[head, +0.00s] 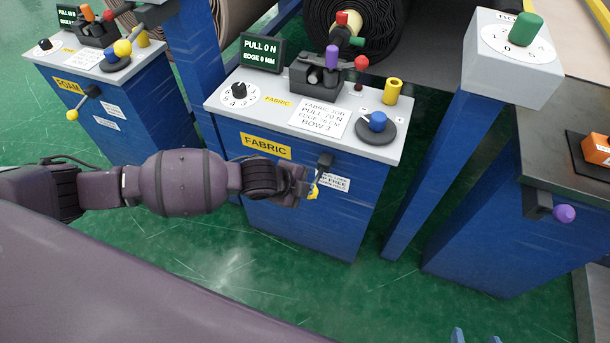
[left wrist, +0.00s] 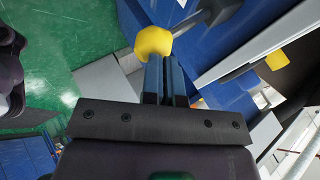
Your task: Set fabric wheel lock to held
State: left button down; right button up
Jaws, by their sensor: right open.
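The FABRIC console (head: 308,215) is a blue post with a pale top. On its front is a black lever (head: 321,172) with a yellow ball knob (head: 313,193); the lever points downward and slightly left. A white label (head: 337,183) beside it is partly covered. My left gripper (head: 305,188) is at the knob. In the left wrist view its blue fingers (left wrist: 164,78) are close together, with the yellow ball (left wrist: 153,42) at their tips, not between them. Contact is not certain. My right gripper (head: 476,337) shows only its two separated blue fingertips at the bottom edge, empty.
The FABRIC top carries a dial (head: 239,95), a blue knob (head: 377,122) and a dark screen (head: 262,53) reading PULL 0 N. A similar FOAM console (head: 135,115) stands left. A grey box with a green knob (head: 525,29) stands right. Green floor lies between.

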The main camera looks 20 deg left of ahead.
pick_arm(q)
jog(key=shift+s+f+m+t, duration=0.2)
jog(key=shift+f+t, duration=0.45)
jog(key=shift+f, duration=0.5)
jog(key=shift+s+f+m+t, duration=0.1)
jog(key=shift+s+f+t, duration=0.2)
jog(key=shift+f+t, duration=0.6)
pick_arm(e)
jog(key=shift+w+r, duration=0.15)
jog(key=shift+r, duration=0.05)
pick_arm(q)
jog(key=shift+f+g, duration=0.25)
jog(key=shift+r, duration=0.1)
pick_arm(e)
jog(key=shift+s+d+f, duration=0.1)
jog(key=shift+s, duration=0.15)
